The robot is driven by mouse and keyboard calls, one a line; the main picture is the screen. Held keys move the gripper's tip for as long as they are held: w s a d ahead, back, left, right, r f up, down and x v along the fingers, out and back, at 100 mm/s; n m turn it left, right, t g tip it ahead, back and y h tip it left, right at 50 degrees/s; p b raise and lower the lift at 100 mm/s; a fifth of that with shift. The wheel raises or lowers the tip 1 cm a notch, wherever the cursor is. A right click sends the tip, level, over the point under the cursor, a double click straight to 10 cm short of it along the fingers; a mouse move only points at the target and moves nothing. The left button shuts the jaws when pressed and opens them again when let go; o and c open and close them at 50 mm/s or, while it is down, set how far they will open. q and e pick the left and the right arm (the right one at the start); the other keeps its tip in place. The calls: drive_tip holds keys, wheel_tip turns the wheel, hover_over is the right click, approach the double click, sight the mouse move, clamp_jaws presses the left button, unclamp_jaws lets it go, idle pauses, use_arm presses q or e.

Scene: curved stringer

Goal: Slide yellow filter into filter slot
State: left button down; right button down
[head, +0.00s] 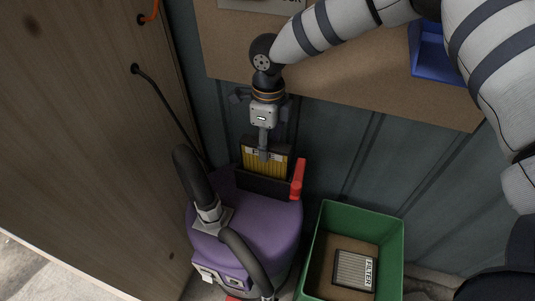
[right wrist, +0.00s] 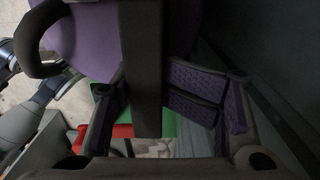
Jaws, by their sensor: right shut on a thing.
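The yellow filter (head: 279,162), with pleats and a dark frame, is upright at the back of the purple vacuum (head: 245,228) in the head view. My right gripper (head: 264,152) comes down from above and is shut on its top part. The filter is right above the dark filter slot (head: 262,184); its lower edge is hidden, so I cannot tell whether it is inside. In the right wrist view, a dark frame edge (right wrist: 143,60) runs between the fingers, with the purple body beyond. My left gripper is not in view.
A red lever (head: 298,178) stands up at the slot's right end. A black hose (head: 193,175) arches on the left. A green bin (head: 390,247) at lower right holds a grey filter (head: 355,269). A wooden panel (head: 90,130) is at left and a blue-grey wall behind.

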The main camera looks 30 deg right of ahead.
wheel_tip(320, 180, down, 4)
drive_tip(key=shift+f, duration=0.2)
drive_tip(key=c, duration=0.7)
unclamp_jaws()
wheel_tip(320, 180, up, 12)
drive_tip(key=shift+p, duration=0.4)
drive_tip(key=shift+w+d, duration=0.1)
